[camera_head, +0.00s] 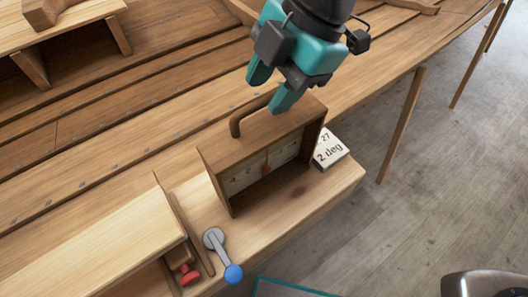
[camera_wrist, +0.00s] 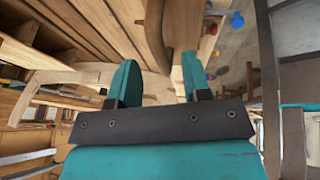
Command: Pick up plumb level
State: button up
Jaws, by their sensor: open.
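The plumb level (camera_head: 270,134) is a wooden box-like frame with a curved handle on top, standing on a wooden bench. A pale scale with a red pointer shows in its open front. My gripper (camera_head: 268,92) is open just above the handle, one finger on the near side and the other toward the far side. The handle looks close to the fingertips, but I cannot tell whether they touch it. In the wrist view the two teal fingers (camera_wrist: 158,75) stand apart with a gap between them, and curved wood shows beyond.
A white card (camera_head: 330,150) reading "2 deg" lies right of the level. A grey lever (camera_head: 217,243) with a blue ball and a red knob (camera_head: 189,275) are at the lower left. Hull planks run behind. Grey floor is open on the right.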

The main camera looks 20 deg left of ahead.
aim_at(263, 100)
jog(key=shift+p+x, duration=0.4)
jog(key=shift+x, duration=1.25)
jog(key=shift+c, duration=0.4)
grip_shut()
jog(key=shift+r, duration=0.15)
